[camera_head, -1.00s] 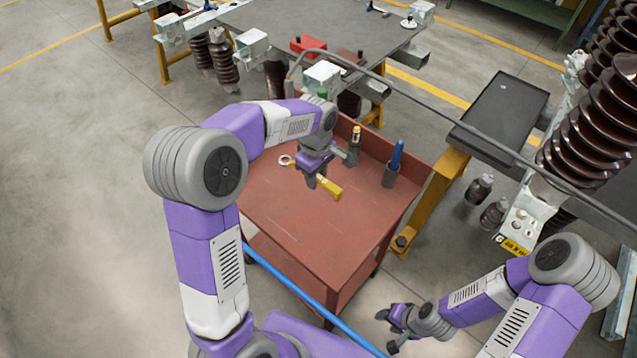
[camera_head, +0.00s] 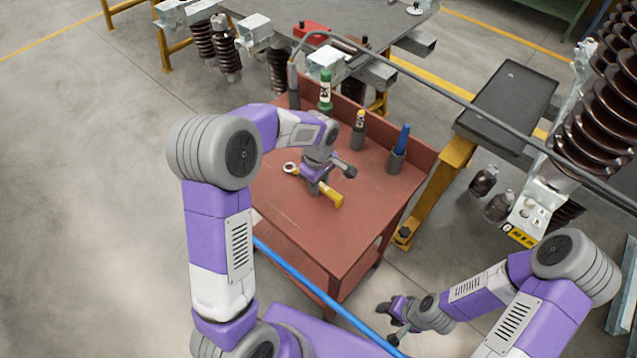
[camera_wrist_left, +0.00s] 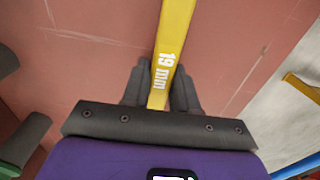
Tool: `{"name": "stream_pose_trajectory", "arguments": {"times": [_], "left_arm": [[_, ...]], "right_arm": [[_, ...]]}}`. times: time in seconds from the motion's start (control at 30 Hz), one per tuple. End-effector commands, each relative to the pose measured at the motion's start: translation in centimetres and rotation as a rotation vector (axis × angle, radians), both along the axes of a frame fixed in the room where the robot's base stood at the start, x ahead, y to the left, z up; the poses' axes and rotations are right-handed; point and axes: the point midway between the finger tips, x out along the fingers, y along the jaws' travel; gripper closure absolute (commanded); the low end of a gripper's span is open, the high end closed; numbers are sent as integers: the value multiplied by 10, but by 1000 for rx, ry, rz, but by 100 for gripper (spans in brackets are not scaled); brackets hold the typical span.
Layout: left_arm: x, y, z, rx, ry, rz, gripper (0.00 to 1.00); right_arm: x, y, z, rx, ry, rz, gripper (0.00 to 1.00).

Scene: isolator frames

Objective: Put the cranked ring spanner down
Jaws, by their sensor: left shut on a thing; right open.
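The cranked ring spanner has a yellow handle (camera_head: 331,198) and a pale metal ring end (camera_head: 290,168). It is over the red trolley top (camera_head: 290,215); I cannot tell whether it touches the surface. My left gripper (camera_head: 316,187) is shut on the spanner, around its middle. In the left wrist view the yellow handle (camera_wrist_left: 174,40), marked "19 mm", runs up from between the two dark fingers (camera_wrist_left: 160,88). My right gripper (camera_head: 388,322) is open and empty, low at the right of the trolley.
At the trolley's back stand a green-topped item (camera_head: 325,90), a holder with a yellow-topped item (camera_head: 359,130) and a holder with a blue item (camera_head: 399,150). A raised red rim (camera_head: 415,150) edges the trolley. Its front half is clear. A grey bench with insulators stands behind.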

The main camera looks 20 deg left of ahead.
Motion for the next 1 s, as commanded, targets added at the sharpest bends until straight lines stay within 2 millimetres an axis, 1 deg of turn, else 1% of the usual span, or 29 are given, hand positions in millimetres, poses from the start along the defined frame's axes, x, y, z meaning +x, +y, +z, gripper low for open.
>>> {"name": "stream_pose_trajectory", "arguments": {"times": [0.07,0.1,0.23,0.27,0.53,0.67,0.77,1.0], "left_arm": [[0,0,-3,0,0,0,100],[0,0,-3,0,0,0,69],[0,0,-3,0,0,0,49],[0,0,-3,0,0,0,47],[0,0,-2,0,0,0,47],[1,0,9,0,-2,0,47],[1,0,27,0,-4,-1,47],[1,-1,80,0,-4,-1,47]], "right_arm": [[0,0,-2,0,0,0,52],[0,0,-2,0,0,0,52],[0,0,-2,0,0,0,52],[0,0,-2,0,0,0,52],[0,0,-1,0,0,0,52],[0,0,4,0,0,0,52],[0,0,10,0,0,0,52],[0,0,27,0,0,0,52]]}}
